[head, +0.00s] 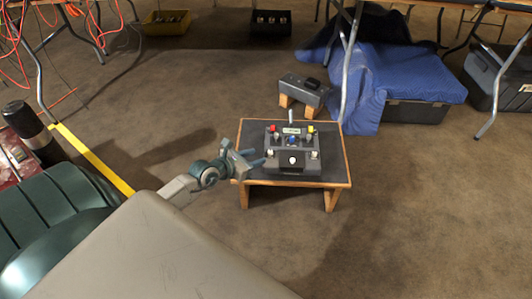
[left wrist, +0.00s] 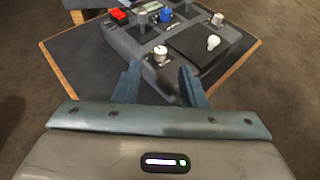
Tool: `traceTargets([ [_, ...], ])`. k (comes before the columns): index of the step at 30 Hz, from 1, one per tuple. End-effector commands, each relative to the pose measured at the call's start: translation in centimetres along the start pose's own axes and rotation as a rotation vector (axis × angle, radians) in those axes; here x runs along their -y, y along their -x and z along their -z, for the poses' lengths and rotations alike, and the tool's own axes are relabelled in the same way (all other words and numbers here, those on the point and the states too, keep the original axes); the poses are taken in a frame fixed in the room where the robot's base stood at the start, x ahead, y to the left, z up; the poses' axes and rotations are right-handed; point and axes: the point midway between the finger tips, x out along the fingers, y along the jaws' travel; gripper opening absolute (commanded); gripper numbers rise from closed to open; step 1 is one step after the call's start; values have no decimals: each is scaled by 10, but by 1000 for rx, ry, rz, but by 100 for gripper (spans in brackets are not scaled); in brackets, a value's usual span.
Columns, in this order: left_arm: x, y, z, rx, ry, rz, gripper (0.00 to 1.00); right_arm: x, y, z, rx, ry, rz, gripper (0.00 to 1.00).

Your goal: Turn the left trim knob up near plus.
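The control box (head: 293,168) is dark grey and sits on a small low table. The left trim knob appears to be the small silver knob (head: 270,153) at the box's left front. It also shows in the left wrist view (left wrist: 160,54), just beyond and between my fingertips. Its pointer and any plus mark are too small to read. My left gripper (head: 256,158) is at the box's left edge. In the left wrist view its two fingers (left wrist: 158,68) stand apart with nothing between them, short of the knob. My right gripper is not in view.
The box also has a red button (left wrist: 118,15), a blue knob (left wrist: 166,15), a white round knob (left wrist: 213,42) on a dark panel and another silver knob (left wrist: 217,19). The wooden-edged table (head: 250,132) stands on carpet. A grey case (head: 303,91) on wooden blocks stands behind it.

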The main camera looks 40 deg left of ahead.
Motion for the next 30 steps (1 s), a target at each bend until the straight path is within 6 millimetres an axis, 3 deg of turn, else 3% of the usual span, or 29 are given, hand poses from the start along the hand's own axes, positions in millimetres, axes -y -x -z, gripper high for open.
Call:
traceTargets([
  [4,0,-29,3,3,3,0,38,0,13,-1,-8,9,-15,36],
  [9,0,-46,1,2,2,-1,38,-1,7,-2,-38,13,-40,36],
  [21,1,-52,0,1,2,0,38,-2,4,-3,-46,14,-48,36],
  [27,1,-52,0,1,2,0,0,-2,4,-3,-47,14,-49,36],
  [30,1,-52,0,1,2,0,0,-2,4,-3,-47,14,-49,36],
])
